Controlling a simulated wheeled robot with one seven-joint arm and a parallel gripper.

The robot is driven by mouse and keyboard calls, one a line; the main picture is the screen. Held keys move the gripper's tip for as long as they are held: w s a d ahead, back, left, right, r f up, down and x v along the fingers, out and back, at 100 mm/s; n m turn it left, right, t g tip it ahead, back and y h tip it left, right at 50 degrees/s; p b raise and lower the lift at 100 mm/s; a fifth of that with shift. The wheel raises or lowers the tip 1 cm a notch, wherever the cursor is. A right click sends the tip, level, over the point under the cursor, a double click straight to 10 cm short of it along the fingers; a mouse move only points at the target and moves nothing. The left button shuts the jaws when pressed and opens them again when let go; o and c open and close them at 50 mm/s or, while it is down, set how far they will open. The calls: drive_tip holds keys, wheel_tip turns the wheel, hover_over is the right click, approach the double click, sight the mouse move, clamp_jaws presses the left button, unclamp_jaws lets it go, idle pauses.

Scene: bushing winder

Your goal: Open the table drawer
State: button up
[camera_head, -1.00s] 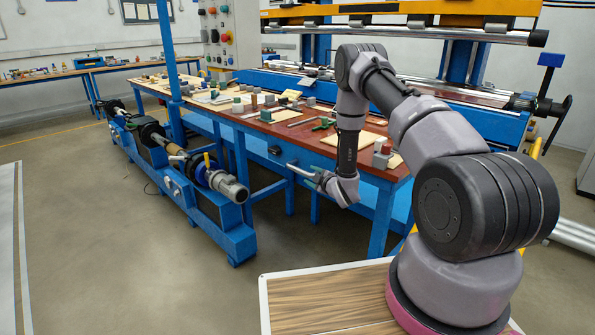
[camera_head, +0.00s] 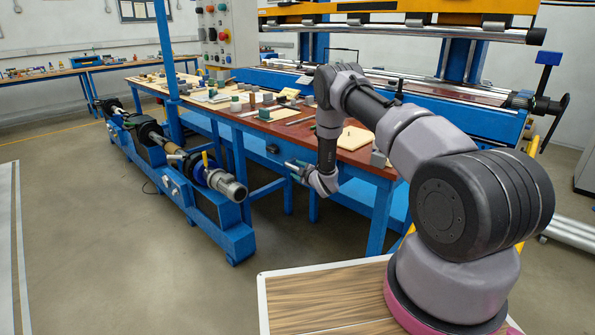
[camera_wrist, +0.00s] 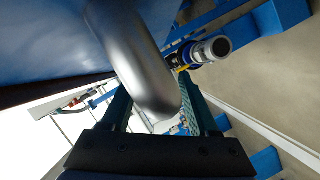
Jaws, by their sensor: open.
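The work table (camera_head: 350,156) has a reddish top and a blue front. A small dark fitting (camera_head: 273,149) shows on that front, left of my gripper (camera_head: 293,168). In the wrist view, a blue panel (camera_wrist: 45,40), seemingly the drawer front, fills the upper left. A thick, rounded silver handle (camera_wrist: 135,55) stands close to the camera and reaches down between the two fingers of my gripper (camera_wrist: 155,95). The fingers are apart, one on each side of it. I cannot tell whether either touches it. The drawer's outline is hidden or too small in the head view.
A blue winding machine (camera_head: 205,195) with a silver cylinder end (camera_head: 232,190) stands left of the table; its end also shows in the wrist view (camera_wrist: 212,50). Blocks and boards lie on the tabletop. The floor (camera_head: 130,260) in front is clear.

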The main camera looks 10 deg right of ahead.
clamp_jaws()
idle(1.4)
